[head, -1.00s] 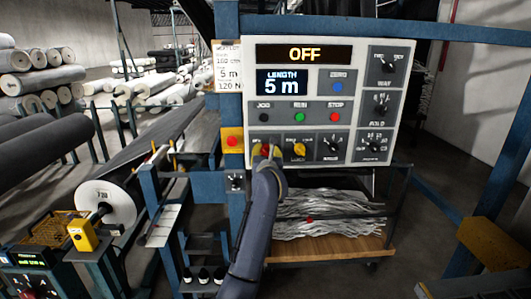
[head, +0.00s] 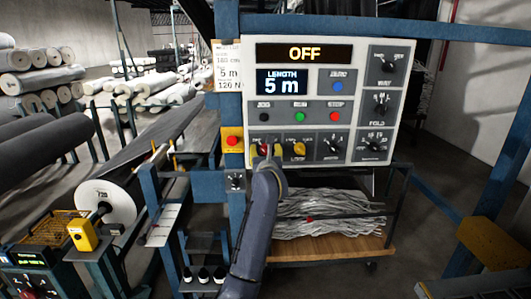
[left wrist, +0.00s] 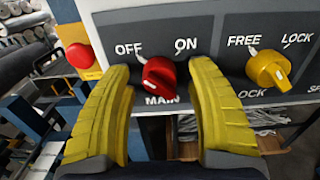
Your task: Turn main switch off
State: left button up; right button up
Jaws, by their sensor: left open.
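The main switch is a red rotary knob (left wrist: 158,80) between the OFF and ON labels, above the word MAIN. A white mark shows at its upper left, towards OFF. The panel's top display (head: 305,53) reads OFF. My left gripper (left wrist: 160,72) is open, with one yellow finger on each side of the knob and visible gaps between fingers and knob. In the head view, my left gripper (head: 267,153) is at the panel's lower left corner and partly covers the switch. My right gripper is not in view.
A yellow FREE/LOCK knob (left wrist: 269,69) is close on the right. A red button on a yellow box (head: 232,141) is close on the left. The control panel (head: 405,75) has more buttons and dials. A wooden cart (head: 330,248) stands below.

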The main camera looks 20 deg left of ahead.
pick_arm(q)
jog(key=v, duration=1.2)
dwell(0.3)
